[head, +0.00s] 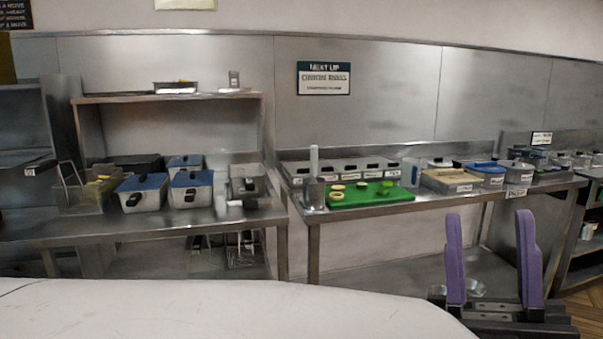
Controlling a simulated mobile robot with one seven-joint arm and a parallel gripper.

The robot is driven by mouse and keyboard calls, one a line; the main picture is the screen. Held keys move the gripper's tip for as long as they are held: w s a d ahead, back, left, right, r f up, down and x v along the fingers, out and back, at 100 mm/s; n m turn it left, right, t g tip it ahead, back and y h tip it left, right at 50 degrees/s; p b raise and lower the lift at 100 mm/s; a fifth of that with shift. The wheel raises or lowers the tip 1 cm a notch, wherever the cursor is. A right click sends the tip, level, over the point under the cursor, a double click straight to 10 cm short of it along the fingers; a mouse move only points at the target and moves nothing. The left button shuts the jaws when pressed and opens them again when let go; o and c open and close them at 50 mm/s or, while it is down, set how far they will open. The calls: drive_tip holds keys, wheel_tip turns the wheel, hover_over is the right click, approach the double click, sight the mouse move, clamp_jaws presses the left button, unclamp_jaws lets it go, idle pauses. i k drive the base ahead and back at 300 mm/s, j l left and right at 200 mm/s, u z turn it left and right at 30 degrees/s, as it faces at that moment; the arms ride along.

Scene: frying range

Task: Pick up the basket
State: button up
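What looks like a wire basket (88,195) with thin upright handles stands at the left end of the left steel table. Wire baskets or racks (205,257) also show on the shelf below that table, partly in shadow; I cannot tell which one the task means. My gripper (489,218) is at the lower right in front of the right table, with its two purple fingers pointing up and wide apart. It is open, with nothing seen between the fingers. It is well to the right of the baskets.
Blue-lidded containers (143,192) stand beside the wire basket on the left table (130,232). The right table holds a green board (358,197) with round items, and several labelled trays. A pale rounded surface (220,308) fills the lower foreground.

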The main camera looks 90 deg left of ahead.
sight(88, 191)
drive_tip(key=u, duration=3.85)
drive_tip(key=i+u, duration=0.3)
drive_tip(key=i, duration=0.35)
drive_tip(key=i+l+u, duration=0.2)
drive_tip(key=i+u, duration=0.15)
drive_tip(key=i, duration=0.3)
